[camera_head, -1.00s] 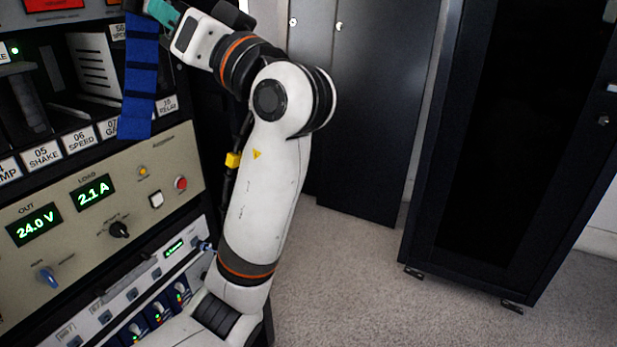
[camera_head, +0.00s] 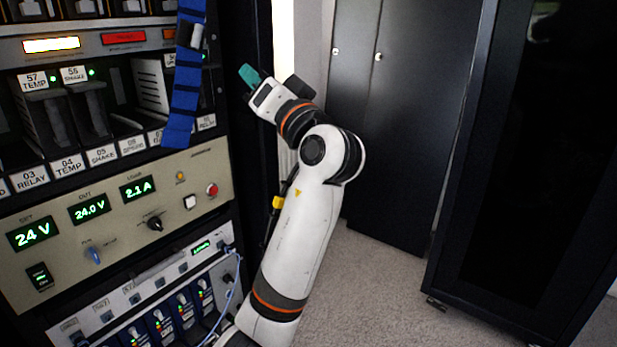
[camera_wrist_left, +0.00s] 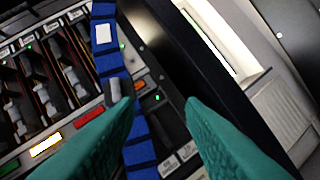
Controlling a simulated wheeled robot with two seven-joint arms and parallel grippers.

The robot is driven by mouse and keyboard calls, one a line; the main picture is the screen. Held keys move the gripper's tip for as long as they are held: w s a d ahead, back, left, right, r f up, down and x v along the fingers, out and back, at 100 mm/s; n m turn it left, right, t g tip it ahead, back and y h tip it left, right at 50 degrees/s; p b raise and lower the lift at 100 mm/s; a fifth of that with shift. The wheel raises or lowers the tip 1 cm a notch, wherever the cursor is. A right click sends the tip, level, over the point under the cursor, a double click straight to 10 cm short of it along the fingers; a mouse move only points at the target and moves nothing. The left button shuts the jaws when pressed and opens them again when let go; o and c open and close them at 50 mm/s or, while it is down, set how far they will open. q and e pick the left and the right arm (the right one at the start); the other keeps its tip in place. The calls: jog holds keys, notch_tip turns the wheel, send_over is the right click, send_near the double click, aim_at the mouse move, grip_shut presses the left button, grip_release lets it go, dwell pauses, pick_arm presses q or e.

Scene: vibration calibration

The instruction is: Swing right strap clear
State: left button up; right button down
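The blue strap (camera_head: 186,88) with dark cross bands hangs down the right part of the rack front, its lower end over the label row. Its top is cut off in the head view. It also shows in the left wrist view (camera_wrist_left: 107,62), with a white patch and a grey clip, partly behind one finger. My left gripper (camera_head: 249,76) has teal fingers and is to the right of the strap, apart from it, by the rack's right edge. In the left wrist view the fingers (camera_wrist_left: 159,104) are spread with nothing held between them. My right gripper is not in view.
The rack carries slotted modules (camera_head: 75,112) and a beige power panel (camera_head: 115,215) with knobs and a red button. Cables hang near the lower blue switches (camera_head: 165,322). Dark cabinets (camera_head: 400,120) stand to the right, with open carpet (camera_head: 375,285) in front.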

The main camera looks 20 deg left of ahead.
pick_arm(q)
jog(key=w+d+f+m+h+p, duration=0.1)
jog(key=w+f+m+h+p, duration=0.2)
jog(key=f, duration=0.5)
jog(key=w+d+f+m+h+p, duration=0.1)
jog(key=w+f+m+h+p, duration=0.2)
jog(key=w+f, duration=0.2)
jog(key=w+d+f+m+t+h+p, duration=0.1)
jog(key=w+d+f+m+h+p, duration=0.1)
jog(key=f, duration=0.8)
jog(key=shift+w+f+m+h+p, duration=0.3)
jog(key=shift+w+m+h+p, duration=0.4)
jog(key=shift+w, duration=0.5)
